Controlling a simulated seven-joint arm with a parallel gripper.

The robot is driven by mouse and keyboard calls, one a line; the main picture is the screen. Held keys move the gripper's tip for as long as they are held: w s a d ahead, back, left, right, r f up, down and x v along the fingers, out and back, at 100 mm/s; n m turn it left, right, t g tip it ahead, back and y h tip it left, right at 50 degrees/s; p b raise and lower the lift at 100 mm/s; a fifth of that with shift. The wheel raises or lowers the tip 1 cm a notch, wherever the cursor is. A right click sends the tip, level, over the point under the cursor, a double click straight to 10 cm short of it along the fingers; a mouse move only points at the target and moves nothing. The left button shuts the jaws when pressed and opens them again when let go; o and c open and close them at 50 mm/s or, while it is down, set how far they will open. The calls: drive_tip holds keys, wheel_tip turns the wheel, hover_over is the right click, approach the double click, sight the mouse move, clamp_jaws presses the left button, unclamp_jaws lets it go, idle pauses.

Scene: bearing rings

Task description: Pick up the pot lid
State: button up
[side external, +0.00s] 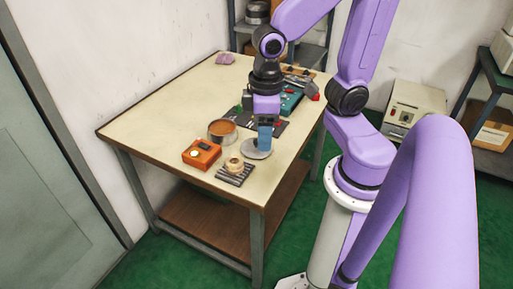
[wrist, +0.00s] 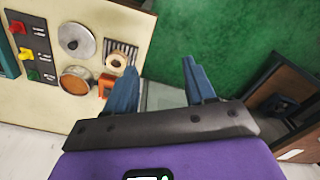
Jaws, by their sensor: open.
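The pot lid is a flat grey disc with a small dark knob, lying on the table; it shows in the wrist view (wrist: 84,48) at the upper left. In the side view the lid (side external: 257,154) is near the table's right edge, partly covered by my gripper (side external: 265,149). My gripper's blue fingers are apart and empty in the wrist view (wrist: 157,82). There the lid is left of both fingers, not between them. The gap between fingertips and lid cannot be told from the side view.
A round pot with orange contents (side external: 222,131), an orange box (side external: 201,153) and a pale ring on a striped rack (side external: 234,167) stand close by the lid. The table's front left is bare.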

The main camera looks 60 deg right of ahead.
drive_tip(key=w+d+f+m, duration=0.1)
drive_tip(key=w+d+m, duration=0.2)
drive_tip(key=w+m, duration=0.35)
drive_tip(key=m, duration=2)
hover_over(256, 140)
wheel_tip(256, 140, down, 6)
wheel_tip(256, 140, down, 17)
drive_tip(key=shift+r, duration=0.2)
clamp_jaws()
